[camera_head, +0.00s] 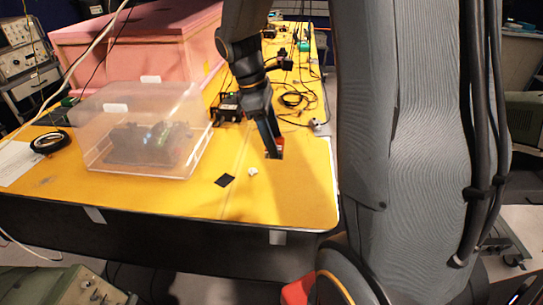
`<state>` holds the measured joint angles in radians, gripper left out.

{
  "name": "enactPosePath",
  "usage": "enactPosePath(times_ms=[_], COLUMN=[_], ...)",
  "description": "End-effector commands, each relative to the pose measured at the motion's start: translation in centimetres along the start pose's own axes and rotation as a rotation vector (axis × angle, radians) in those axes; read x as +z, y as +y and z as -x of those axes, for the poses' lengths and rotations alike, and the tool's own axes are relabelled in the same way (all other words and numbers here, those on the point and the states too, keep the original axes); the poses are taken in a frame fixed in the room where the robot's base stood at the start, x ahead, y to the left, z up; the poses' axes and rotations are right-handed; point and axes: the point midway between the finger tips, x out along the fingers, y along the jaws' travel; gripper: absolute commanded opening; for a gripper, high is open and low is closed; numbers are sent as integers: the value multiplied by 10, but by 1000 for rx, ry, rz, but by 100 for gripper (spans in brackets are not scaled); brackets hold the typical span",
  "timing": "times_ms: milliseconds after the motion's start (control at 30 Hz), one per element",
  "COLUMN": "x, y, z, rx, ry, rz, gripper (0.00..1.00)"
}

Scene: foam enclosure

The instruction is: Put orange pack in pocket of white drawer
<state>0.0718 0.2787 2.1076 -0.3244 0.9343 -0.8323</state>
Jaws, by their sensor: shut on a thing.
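My gripper (274,153) points down above the right part of the yellow table, shut on a small reddish-orange thing, likely the orange pack (281,142). Only a small patch of it shows beside the dark fingers, and the rest is hidden. I cannot tell how far it is above the table. I see no white drawer with a pocket in this view.
A clear plastic box (143,125) with dark parts inside stands on the yellow table (150,200), left of my gripper. A black square (224,180) and a small white piece (252,172) lie near the front. Cables (295,98) and a pink box (135,45) are behind.

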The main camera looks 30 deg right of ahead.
Motion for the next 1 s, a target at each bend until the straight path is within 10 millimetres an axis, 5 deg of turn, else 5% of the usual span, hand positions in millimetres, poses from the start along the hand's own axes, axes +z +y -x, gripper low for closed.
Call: enactPosePath(times_ms=[500,933,967,1000], x=[-17,-19,-19,-19], y=[-1,0,0,0], z=[-57,-63,-63,-63], rx=[-2,0,0,0], ry=[-1,0,1,1], rz=[1,0,-1,-1], gripper=[31,31,57,64])
